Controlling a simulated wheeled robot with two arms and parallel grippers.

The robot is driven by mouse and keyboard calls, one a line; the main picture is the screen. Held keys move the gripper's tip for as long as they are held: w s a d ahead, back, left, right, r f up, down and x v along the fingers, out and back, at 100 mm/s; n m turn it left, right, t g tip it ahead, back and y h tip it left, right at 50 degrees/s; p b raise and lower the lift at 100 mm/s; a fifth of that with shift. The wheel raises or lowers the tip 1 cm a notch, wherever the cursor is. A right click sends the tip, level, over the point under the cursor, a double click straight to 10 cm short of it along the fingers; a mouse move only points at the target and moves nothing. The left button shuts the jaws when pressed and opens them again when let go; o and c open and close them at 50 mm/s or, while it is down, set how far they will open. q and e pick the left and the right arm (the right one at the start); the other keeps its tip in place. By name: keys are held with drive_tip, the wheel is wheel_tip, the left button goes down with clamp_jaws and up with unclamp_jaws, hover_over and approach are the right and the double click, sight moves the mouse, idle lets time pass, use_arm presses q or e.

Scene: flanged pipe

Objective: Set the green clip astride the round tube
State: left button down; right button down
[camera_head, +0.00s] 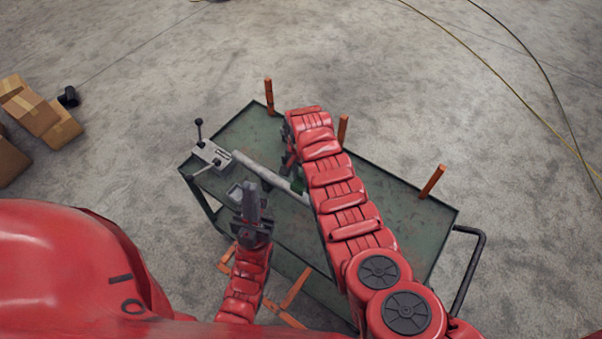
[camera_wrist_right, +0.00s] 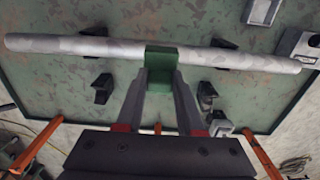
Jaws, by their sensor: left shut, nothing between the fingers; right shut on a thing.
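The round grey tube (camera_wrist_right: 90,46) runs across the wrist view above the cart top; it also shows in the head view (camera_head: 258,170), partly behind my right arm. The green clip (camera_wrist_right: 161,60) is between the fingertips of my right gripper (camera_wrist_right: 162,76), which is shut on it. In the wrist view the clip overlaps the tube's middle stretch; I cannot tell whether it touches or straddles it. In the head view the clip (camera_head: 298,183) shows small beside my right arm. My left gripper (camera_head: 251,207) is shut and empty, on the near side of the tube.
The green cart (camera_head: 400,205) has orange posts (camera_head: 432,181) along its edge and a black handle (camera_head: 478,265). A grey clamp device with levers (camera_head: 208,157) stands at its left corner. Several dark supports (camera_wrist_right: 103,88) stand around the tube. Cardboard boxes (camera_head: 42,115) lie on the floor.

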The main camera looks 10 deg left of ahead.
sight(301, 183)
wheel_tip(301, 183, down, 2)
drive_tip(key=shift+s+f+b, duration=0.15)
drive_tip(key=shift+b, duration=0.55)
wheel_tip(301, 183, down, 4)
drive_tip(key=b, duration=0.3)
drive_tip(key=shift+r, duration=0.25)
drive_tip(key=shift+s+p, duration=0.1)
drive_tip(key=shift+p, duration=0.25)
drive_tip(key=shift+f+b, duration=0.5)
drive_tip(key=shift+f, duration=0.05)
drive_tip(key=shift+c, duration=2.2)
unclamp_jaws()
drive_tip(key=shift+a+r, duration=0.1)
drive_tip(key=shift+r, duration=0.05)
